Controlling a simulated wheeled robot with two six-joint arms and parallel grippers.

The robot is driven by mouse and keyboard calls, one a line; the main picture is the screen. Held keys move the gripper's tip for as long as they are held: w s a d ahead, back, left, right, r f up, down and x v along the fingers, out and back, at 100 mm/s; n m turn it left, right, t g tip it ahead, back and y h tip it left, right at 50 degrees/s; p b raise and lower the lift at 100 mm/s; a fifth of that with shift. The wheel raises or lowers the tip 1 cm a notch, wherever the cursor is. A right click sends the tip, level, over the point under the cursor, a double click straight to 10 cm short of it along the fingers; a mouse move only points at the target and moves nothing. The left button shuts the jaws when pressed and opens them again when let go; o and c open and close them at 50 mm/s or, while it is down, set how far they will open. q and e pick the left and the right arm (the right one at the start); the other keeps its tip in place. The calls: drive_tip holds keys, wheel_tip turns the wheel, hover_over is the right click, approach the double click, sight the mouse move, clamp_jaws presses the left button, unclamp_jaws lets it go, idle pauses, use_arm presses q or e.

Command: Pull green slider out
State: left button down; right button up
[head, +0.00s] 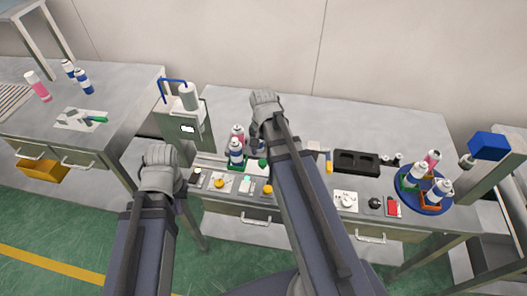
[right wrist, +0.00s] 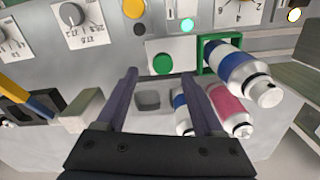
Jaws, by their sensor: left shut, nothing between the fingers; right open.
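A green square holder (right wrist: 201,57), which looks like the green slider, sits at the front of the machine panel in the right wrist view. A blue-and-white can (right wrist: 236,68) is in it. My right gripper (right wrist: 165,92) is open, its fingers apart and empty in front of the panel, lower left of the green holder. In the head view my right arm reaches over the middle bench and hides its fingertips. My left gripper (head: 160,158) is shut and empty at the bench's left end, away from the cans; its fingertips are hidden.
A round green button (right wrist: 161,63) and dials (right wrist: 76,22) are on the panel. A crimping machine (head: 190,122) stands at the bench's left. A blue turntable (head: 424,207) with cans is at the right.

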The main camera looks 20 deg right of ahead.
drive_tip(key=shift+r+p, duration=1.05)
drive_tip(key=shift+r, duration=0.55)
use_arm(q)
wheel_tip(320, 180, up, 3)
drive_tip(key=shift+r, duration=0.1)
